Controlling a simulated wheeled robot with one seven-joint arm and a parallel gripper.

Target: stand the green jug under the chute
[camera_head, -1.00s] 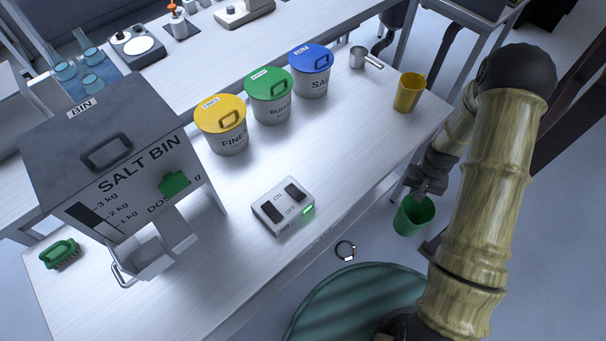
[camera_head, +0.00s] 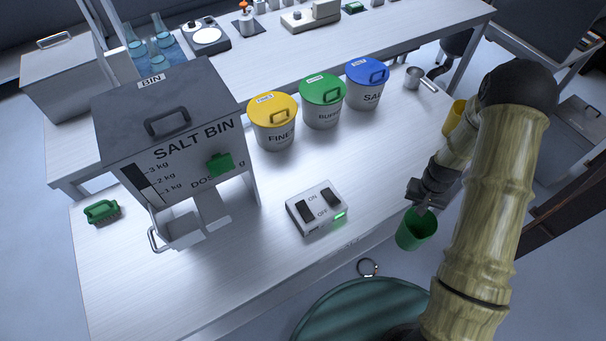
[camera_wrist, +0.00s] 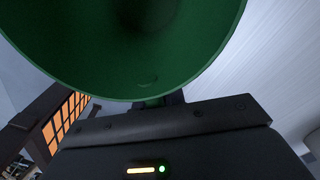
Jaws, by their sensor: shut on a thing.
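The green jug (camera_head: 416,231) hangs upright or nearly so from my gripper (camera_head: 421,208), off the front right edge of the table. The wrist view shows the jug's wide mouth (camera_wrist: 130,75) filling the upper part, close to my gripper (camera_wrist: 160,100), which is shut on it. The grey salt bin (camera_head: 165,110) stands on the table at the left, with a green tab (camera_head: 220,164) on its front. Its chute (camera_head: 212,212) sticks out low at the front. My gripper is well to the right of the chute.
A switch box (camera_head: 317,210) with a green light stands between chute and jug. Yellow (camera_head: 273,122), green (camera_head: 322,102) and blue (camera_head: 367,83) lidded tubs line the back. A green brush (camera_head: 102,211) lies left. A yellow jug (camera_head: 455,115) is partly behind my arm. The front middle tabletop is clear.

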